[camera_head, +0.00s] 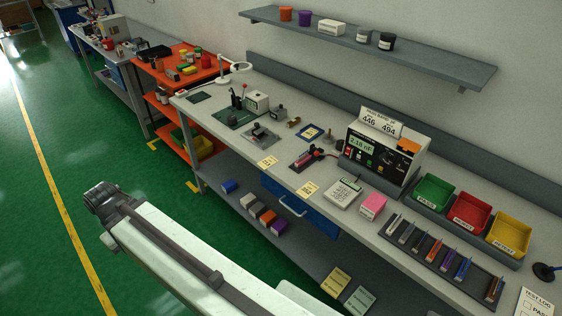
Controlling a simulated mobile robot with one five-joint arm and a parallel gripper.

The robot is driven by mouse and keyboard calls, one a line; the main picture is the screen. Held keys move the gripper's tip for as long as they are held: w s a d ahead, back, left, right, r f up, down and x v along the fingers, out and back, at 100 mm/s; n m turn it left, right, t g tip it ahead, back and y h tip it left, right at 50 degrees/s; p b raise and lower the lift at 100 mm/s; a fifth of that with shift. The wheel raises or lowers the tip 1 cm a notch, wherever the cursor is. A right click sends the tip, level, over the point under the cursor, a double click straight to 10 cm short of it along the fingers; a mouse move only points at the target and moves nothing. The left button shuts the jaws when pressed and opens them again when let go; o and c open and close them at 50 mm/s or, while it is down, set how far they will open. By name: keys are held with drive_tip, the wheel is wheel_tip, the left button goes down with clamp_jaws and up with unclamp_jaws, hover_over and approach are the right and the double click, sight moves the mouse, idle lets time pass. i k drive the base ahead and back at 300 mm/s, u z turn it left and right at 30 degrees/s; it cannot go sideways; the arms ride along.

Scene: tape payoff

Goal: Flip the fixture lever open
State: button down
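On the long grey workbench (232,122), a small dark fixture (306,158) with a red part sits left of the tester. A short dark lever-like piece shows at its right end; I cannot tell whether it is open or closed. A second small grey fixture (261,136) with a dark, red-tipped part lies farther left. Which of the two carries the task's lever is not clear. My white arm crosses the lower left over the floor, apart from the bench. No gripper fingers show, so my gripper is not in view.
Green (433,192), red (470,212) and yellow (509,234) bins stand to the right, behind a dark tray (443,257) of several slim parts. A wall shelf (440,66) hangs above. The green floor (60,240) left is clear.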

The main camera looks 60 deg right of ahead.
sight(316, 153)
drive_tip(key=u, duration=0.2)
drive_tip(key=k, duration=0.85)
drive_tip(key=u, duration=0.7)
drive_tip(key=i, duration=1)
